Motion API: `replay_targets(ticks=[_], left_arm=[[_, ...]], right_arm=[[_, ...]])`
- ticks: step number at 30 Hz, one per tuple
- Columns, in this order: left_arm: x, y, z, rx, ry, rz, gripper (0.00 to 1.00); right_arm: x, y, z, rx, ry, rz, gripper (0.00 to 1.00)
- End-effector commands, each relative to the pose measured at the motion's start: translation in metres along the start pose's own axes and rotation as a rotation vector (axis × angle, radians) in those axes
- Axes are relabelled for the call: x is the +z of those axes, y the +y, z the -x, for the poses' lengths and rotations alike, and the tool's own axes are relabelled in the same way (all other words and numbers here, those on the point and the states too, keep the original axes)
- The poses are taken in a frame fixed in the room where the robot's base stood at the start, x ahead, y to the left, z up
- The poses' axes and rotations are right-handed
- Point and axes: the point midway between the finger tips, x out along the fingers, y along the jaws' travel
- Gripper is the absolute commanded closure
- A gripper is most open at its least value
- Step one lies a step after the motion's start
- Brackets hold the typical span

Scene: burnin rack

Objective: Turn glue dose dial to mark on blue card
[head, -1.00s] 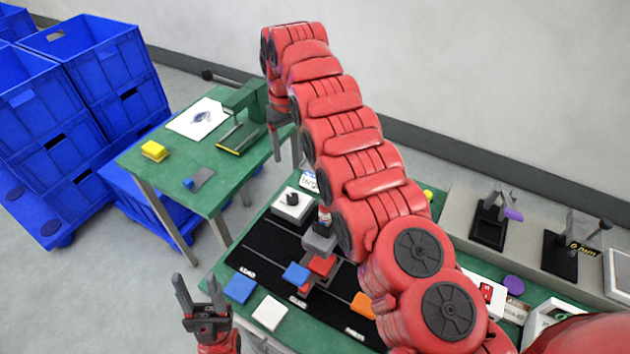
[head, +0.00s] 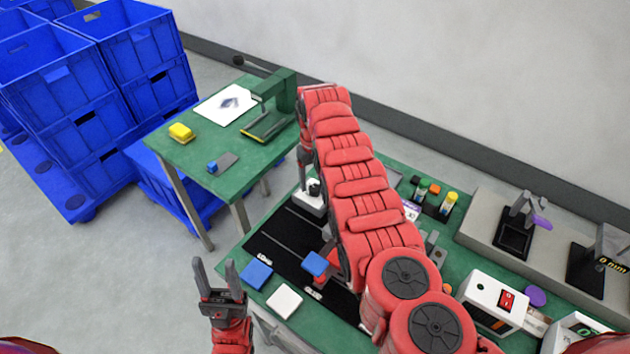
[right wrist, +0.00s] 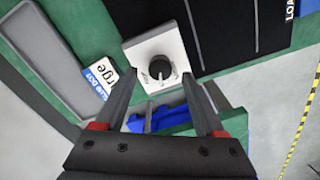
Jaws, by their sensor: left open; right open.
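The glue dose dial is a black round knob (right wrist: 159,70) with a pale pointer mark, on a white square base (right wrist: 141,54). In the head view the knob (head: 314,187) is partly covered by my right arm. The card (right wrist: 103,79) with a blue band and the letters "rge" lies beside the base; part of its text is cut off. My right gripper (right wrist: 157,80) is open, its fingertips on either side of the knob in the wrist view; I cannot tell if they touch it. My left gripper (head: 216,264) is open and empty in front of the bench.
A black mat (head: 285,238) lies beside the dial. A blue block (head: 257,274) and a white block (head: 285,300) lie near the bench's front edge. A second green table (head: 200,155) stands behind left, near stacked blue crates (head: 70,100). My right arm covers much of the bench.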

Motion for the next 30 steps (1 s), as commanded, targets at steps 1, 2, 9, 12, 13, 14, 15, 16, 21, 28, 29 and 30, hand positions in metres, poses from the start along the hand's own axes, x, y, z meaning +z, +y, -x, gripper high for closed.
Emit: replay_targets(ticks=[1, 2, 9, 12, 13, 14, 15, 16, 21, 28, 29, 30], left_arm=[[0.001, 0.0, 0.004, 0.0, 0.0, 0.0, 0.5], [0.001, 0.0, 0.005, 0.0, 0.0, 0.0, 0.5], [0.001, 0.0, 0.007, 0.0, 0.0, 0.0, 0.5], [0.001, 0.0, 0.006, 0.0, -0.001, 0.0, 0.5], [0.001, 0.0, 0.006, 0.0, 0.0, 0.0, 0.5], [0.001, 0.0, 0.006, 0.0, 0.0, 0.0, 0.5], [0.001, 0.0, 0.006, 0.0, -0.001, 0.0, 0.5], [0.001, 0.0, 0.006, 0.0, -0.001, 0.0, 0.5], [0.001, 0.0, 0.006, 0.0, -0.001, 0.0, 0.5], [0.001, 0.0, 0.006, 0.0, -0.001, 0.0, 0.5], [0.001, 0.0, 0.006, 0.0, 0.0, 0.0, 0.5], [0.001, 0.0, 0.006, 0.0, 0.0, 0.0, 0.5]], right_arm=[[0.001, 0.002, -0.01, -0.002, -0.004, -0.003, 0.29], [0.001, 0.001, -0.015, -0.002, -0.005, -0.002, 0.29], [0.0, 0.0, -0.027, -0.001, 0.0, -0.001, 0.29], [0.0, 0.0, -0.026, -0.001, 0.0, -0.001, 0.29], [0.0, 0.0, -0.026, -0.001, 0.0, -0.001, 0.29], [0.0, 0.0, -0.026, -0.001, 0.0, -0.001, 0.29], [0.0, 0.0, -0.026, -0.001, 0.0, -0.001, 0.36], [0.0, 0.0, -0.026, -0.001, 0.001, -0.001, 0.41], [0.0, 0.0, -0.026, -0.001, 0.0, -0.001, 0.72], [0.0, 0.0, -0.026, -0.001, 0.001, -0.001, 1.0], [0.0, 0.0, -0.026, -0.001, 0.0, -0.001, 1.0], [0.0, 0.0, -0.026, -0.001, 0.001, -0.002, 1.0]])
